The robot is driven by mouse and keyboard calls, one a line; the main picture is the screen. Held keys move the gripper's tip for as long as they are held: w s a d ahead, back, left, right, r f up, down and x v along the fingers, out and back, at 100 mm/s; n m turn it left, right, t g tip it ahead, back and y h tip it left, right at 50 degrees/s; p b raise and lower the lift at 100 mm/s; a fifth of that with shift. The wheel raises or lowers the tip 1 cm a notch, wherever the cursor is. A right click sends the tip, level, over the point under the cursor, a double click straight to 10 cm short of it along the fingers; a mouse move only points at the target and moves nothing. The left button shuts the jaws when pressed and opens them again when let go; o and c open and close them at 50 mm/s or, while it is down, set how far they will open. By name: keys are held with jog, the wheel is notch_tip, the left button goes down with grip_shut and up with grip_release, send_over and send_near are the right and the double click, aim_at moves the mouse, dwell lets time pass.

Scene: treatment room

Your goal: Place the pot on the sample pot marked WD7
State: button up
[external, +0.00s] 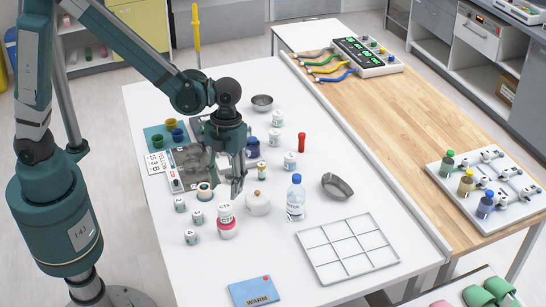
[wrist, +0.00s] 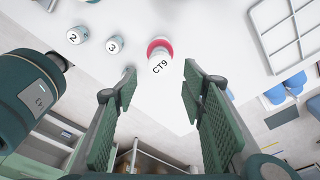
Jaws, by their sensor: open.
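My gripper (external: 226,176) hangs over the left part of the white table, fingers down, open and empty. In the wrist view a white-topped pot with a red band, marked CT9 (wrist: 159,62), lies between and beyond the open fingers (wrist: 160,84). The same red-banded pot (external: 227,223) stands just in front of my gripper in the external view. Several other white labelled pots stand around, including ones at the back (external: 277,118) and right (external: 290,162). I cannot read WD7 on any of them.
Small numbered pots (external: 197,216) stand at the left. A wire-like grid (external: 347,247) and blue WARM pack (external: 254,291) lie in front. Clear table lies between them.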

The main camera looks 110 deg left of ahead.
jog(key=shift+a+r, duration=0.2)
jog(key=shift+r, duration=0.95)
jog(key=shift+d+r, duration=0.1)
jog(key=s+d+r+n+t+y, duration=0.1)
jog(key=s+d+r+n+t, duration=0.2)
jog(key=s+d+r+n, duration=0.5)
jog(key=s+d+r+n+t, duration=0.4)
jog(key=s+d+r+n, duration=0.4)
jog(key=d, duration=0.6)
jog(key=shift+s+d+n+y, duration=0.3)
jog(key=shift+n+y, duration=0.1)
jog(key=shift+n, duration=0.6)
